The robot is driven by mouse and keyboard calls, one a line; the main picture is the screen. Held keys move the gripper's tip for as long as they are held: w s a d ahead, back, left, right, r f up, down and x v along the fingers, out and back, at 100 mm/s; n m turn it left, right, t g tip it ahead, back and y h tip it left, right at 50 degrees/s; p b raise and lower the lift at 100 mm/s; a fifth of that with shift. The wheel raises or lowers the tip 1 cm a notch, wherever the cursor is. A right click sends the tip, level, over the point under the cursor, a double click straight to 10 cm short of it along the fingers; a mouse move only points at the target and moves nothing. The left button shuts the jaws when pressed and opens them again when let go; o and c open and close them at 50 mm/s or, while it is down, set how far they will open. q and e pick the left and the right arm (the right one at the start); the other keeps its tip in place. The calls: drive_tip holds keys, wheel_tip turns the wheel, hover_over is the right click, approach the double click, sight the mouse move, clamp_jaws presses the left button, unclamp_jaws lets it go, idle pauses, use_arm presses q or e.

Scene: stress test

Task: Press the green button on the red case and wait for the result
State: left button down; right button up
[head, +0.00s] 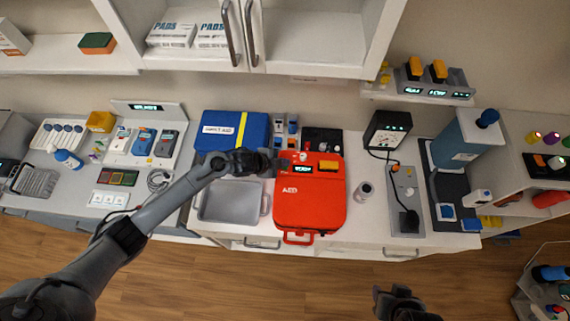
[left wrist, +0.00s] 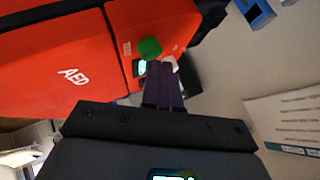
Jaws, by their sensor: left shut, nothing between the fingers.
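The red case (head: 310,208), marked AED, lies on the white counter in the middle of the head view. Its red body also fills the upper left of the left wrist view (left wrist: 50,72). The green button (left wrist: 149,48) shows on the case's upper panel in the left wrist view; I cannot make it out in the head view. My left gripper (head: 281,164) is shut and empty at the panel's left edge. In the left wrist view its fingertips (left wrist: 160,64) appear just below the button; contact cannot be told. My right gripper (head: 392,293) is low in the head view, away from the case.
A grey tray (head: 230,216) is left of the case, below a blue first-aid case (head: 222,127). A small jar (head: 365,190) stands to the right, beside a grey panel (head: 407,222) with a cable. Shelf cabinets overhang the back.

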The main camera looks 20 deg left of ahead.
use_arm(q)
drive_tip(key=shift+f, duration=0.25)
drive_tip(key=shift+r, duration=0.1)
idle(0.5)
drive_tip(key=shift+r+p, duration=0.7)
drive_tip(key=shift+r, duration=0.1)
drive_tip(key=shift+r, duration=0.1)
wheel_tip(320, 180, up, 5)
drive_tip(key=p, duration=0.4)
drive_tip(key=shift+p, duration=0.3)
idle(0.3)
drive_tip(key=shift+d, duration=0.1)
